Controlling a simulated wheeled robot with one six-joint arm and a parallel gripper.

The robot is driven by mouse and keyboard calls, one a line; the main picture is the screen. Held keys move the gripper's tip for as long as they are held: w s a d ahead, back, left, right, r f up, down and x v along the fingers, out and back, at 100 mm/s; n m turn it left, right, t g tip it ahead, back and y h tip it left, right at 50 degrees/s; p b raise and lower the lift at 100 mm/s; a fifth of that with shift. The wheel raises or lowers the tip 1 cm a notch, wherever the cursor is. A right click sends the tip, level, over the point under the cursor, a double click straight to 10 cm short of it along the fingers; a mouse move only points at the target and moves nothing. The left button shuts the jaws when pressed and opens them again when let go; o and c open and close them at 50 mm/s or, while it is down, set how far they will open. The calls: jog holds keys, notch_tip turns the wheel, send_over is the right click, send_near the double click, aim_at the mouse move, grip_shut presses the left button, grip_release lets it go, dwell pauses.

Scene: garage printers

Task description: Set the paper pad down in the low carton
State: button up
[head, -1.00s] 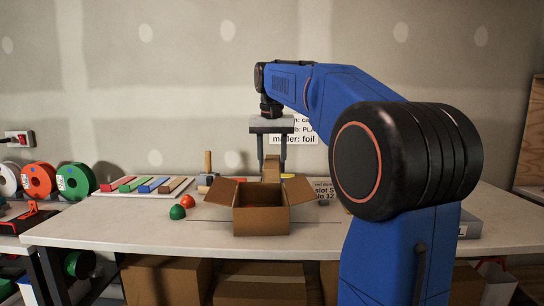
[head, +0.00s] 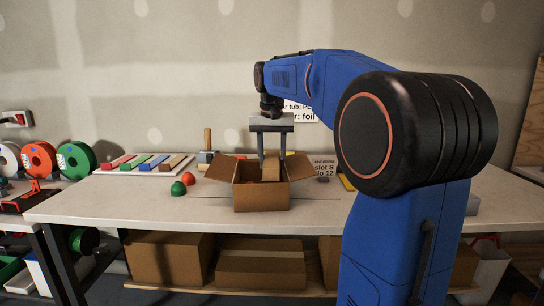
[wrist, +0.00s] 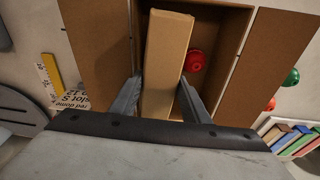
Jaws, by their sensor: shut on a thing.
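The paper pad shows as a plain tan, box-shaped block (wrist: 166,62); it also shows in the head view (head: 271,167). My gripper (wrist: 160,100) is shut on it, one finger on each long side. In the head view my gripper (head: 271,155) points down over the low carton (head: 262,198), an open brown cardboard box with its flaps spread. The pad's lower end is at the carton's opening; whether it touches the floor inside is hidden. A red round thing (wrist: 195,60) lies inside the carton, beside the pad.
A green ball (head: 178,188) and a red ball (head: 190,178) lie left of the carton. Behind them are a wooden-handled tool (head: 207,147) and a tray of coloured bars (head: 146,164). A yellow ruler (wrist: 52,74) and a printed label (wrist: 75,98) lie beside the carton.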

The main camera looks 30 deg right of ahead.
jog(key=o, duration=1.1)
notch_tip(320, 180, up, 17)
jog(key=s+a, duration=0.1)
jog(key=s, duration=0.1)
jog(key=shift+a, duration=0.25)
jog(key=shift+s, duration=0.15)
jog(key=s+a+f+n+t, duration=0.1)
jog(key=s+a+f, duration=0.3)
jog(key=s+f, duration=0.5)
jog(key=s+a+f+n+t, duration=0.1)
jog(key=s+a+f+n, duration=0.2)
jog(key=s+f, duration=0.6)
jog(key=s+a+f+n+t+y, duration=0.1)
jog(key=s+a+f, duration=0.6)
jog(key=f, duration=1.3)
jog(key=s+n, duration=0.1)
jog(key=s, duration=0.1)
jog(key=shift+s+f+n, duration=0.3)
jog(key=shift+s+n, duration=0.1)
